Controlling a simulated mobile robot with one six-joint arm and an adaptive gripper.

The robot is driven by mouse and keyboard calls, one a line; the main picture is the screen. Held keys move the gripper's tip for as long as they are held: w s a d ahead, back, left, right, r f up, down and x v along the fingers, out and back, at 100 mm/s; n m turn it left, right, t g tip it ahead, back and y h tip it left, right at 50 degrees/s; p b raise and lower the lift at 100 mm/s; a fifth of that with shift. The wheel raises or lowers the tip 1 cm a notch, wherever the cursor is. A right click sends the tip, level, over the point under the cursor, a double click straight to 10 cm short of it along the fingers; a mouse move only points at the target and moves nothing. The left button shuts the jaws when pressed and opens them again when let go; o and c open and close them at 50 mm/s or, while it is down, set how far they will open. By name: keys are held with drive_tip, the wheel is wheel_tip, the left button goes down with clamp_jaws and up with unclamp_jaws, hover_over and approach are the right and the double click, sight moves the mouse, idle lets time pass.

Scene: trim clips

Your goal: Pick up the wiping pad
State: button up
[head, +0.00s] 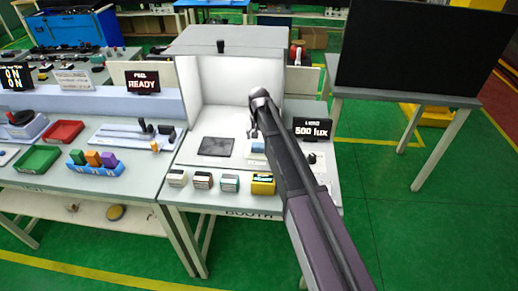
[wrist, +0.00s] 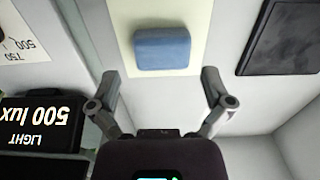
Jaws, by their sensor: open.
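The wiping pad looks like a small blue block (wrist: 162,48) in the wrist view, lying flat on a pale cream sheet (wrist: 122,22). In the head view the sheet and pad (head: 257,147) are small and partly hidden behind my arm, inside the white booth. My gripper (wrist: 160,76) is open and empty, its two fingers spread wider than the pad. In the wrist view the pad lies just beyond the fingertips, between their lines, and nothing touches it. In the head view my gripper (head: 253,132) is above the booth floor.
A dark flat plate (head: 216,146) lies left of the pad. A "500 lux" light display (head: 312,128) stands at the right, close to my arm. Several small boxes (head: 229,183) line the booth's front edge. The booth's side walls (head: 189,90) limit room.

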sight(259, 147)
drive_tip(key=shift+f, duration=0.1)
drive_tip(key=shift+s+a+f+b, duration=0.1)
drive_tip(key=shift+f+b, duration=2.45)
drive_tip(key=shift+b, duration=0.05)
drive_tip(key=c, duration=0.6)
